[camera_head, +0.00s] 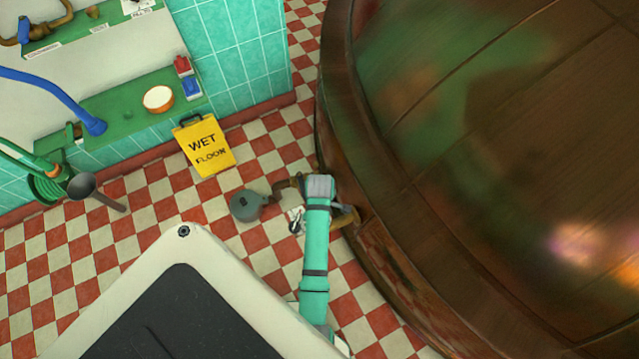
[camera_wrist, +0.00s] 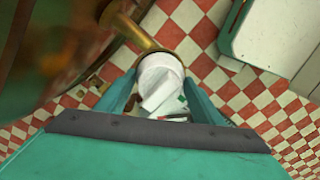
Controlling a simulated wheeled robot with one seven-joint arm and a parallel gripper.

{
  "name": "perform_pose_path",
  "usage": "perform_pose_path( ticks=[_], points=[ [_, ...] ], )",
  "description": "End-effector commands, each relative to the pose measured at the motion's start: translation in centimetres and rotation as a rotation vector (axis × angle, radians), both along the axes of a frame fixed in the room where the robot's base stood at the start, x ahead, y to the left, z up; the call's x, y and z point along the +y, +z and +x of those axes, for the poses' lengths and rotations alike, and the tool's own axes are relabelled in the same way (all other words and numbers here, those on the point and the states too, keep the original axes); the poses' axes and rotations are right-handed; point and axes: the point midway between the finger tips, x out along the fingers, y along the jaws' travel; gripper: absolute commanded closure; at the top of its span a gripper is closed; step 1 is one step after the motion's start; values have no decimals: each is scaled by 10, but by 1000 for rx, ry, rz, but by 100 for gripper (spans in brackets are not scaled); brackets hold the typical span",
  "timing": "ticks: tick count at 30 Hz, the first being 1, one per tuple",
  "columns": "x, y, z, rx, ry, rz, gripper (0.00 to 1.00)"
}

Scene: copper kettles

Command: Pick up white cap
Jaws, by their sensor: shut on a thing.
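The white cap (camera_wrist: 158,70) is a round white piece at the end of a brass pipe (camera_wrist: 135,28) in the wrist view. My gripper (camera_wrist: 160,84) has its two teal fingers on either side of it, shut on it. A white angular piece shows just below the cap, between the fingers; I cannot tell whether it is part of it. In the head view my teal arm reaches up to the copper kettle's side (camera_head: 360,180), beside a brass pipe (camera_head: 346,218). The cap is not clear there.
The large copper kettle fills the right of the head view. A yellow wet floor sign (camera_head: 206,147) and a grey round object (camera_head: 246,205) are to the left of my arm. A green shelf (camera_head: 125,112) runs along the tiled wall. Checkered floor lies open between.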

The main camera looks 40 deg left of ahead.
Motion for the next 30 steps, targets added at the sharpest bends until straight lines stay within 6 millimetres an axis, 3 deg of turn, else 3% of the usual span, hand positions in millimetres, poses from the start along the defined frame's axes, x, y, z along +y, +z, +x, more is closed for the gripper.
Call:
perform_pose_path(
  ticks=[8, 18, 24, 30],
  points=[
    [1, 30, 0, -3, 0, 1, 59],
    [-31, 93, -53, 0, 4, -2, 59],
    [-53, 111, -90, 0, 4, -1, 59],
    [-66, 123, -113, 1, 7, -1, 59]
  ],
)
